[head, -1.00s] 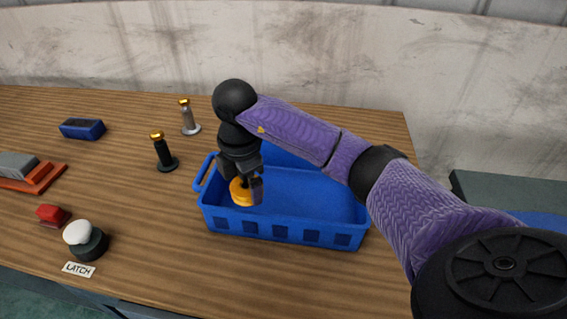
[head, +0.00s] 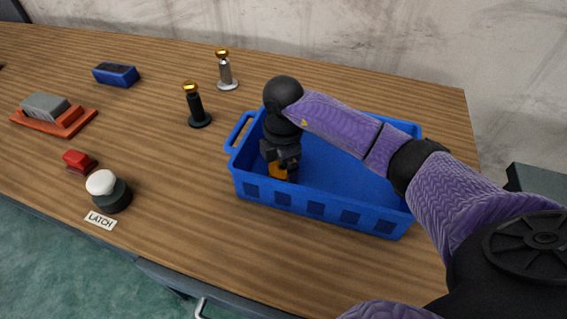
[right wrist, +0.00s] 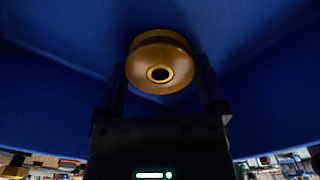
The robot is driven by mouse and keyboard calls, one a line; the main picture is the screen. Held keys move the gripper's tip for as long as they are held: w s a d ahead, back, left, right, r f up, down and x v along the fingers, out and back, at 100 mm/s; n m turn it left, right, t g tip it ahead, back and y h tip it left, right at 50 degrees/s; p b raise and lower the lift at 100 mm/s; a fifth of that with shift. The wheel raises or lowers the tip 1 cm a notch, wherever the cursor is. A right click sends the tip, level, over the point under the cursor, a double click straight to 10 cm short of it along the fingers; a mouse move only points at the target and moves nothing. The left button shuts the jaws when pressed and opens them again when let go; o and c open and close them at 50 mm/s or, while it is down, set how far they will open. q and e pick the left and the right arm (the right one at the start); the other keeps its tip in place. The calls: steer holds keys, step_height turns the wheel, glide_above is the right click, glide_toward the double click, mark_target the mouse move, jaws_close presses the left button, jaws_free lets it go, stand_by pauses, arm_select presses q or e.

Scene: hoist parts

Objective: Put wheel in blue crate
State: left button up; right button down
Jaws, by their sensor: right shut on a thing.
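The wheel is a yellow-orange grooved disc with a dark centre hole. In the right wrist view the wheel (right wrist: 158,64) sits between the two finger tips, with blue crate wall and floor around it. In the head view the wheel (head: 278,171) shows partly below my right gripper (head: 281,165), which hides the rest. My right gripper is shut on the wheel, inside the left end of the blue crate (head: 320,207). Whether the wheel touches the crate floor I cannot tell. My left gripper is not in view.
A black post (head: 196,108) and a silver post (head: 226,72) with gold tops stand left of the crate. A blue block (head: 116,75), an orange tray (head: 75,126) with grey block, a red block (head: 79,161) and a white-topped button (head: 108,190) lie farther left.

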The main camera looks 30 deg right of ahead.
steer(key=shift+c, duration=0.5)
jaws_free()
steer(key=shift+f, duration=0.1)
steer(key=shift+o, duration=0.5)
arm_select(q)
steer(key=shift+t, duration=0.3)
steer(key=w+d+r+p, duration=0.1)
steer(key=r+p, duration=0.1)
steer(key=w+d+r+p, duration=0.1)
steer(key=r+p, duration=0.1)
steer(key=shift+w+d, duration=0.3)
arm_select(e)
step_height(320, 180, up, 12)
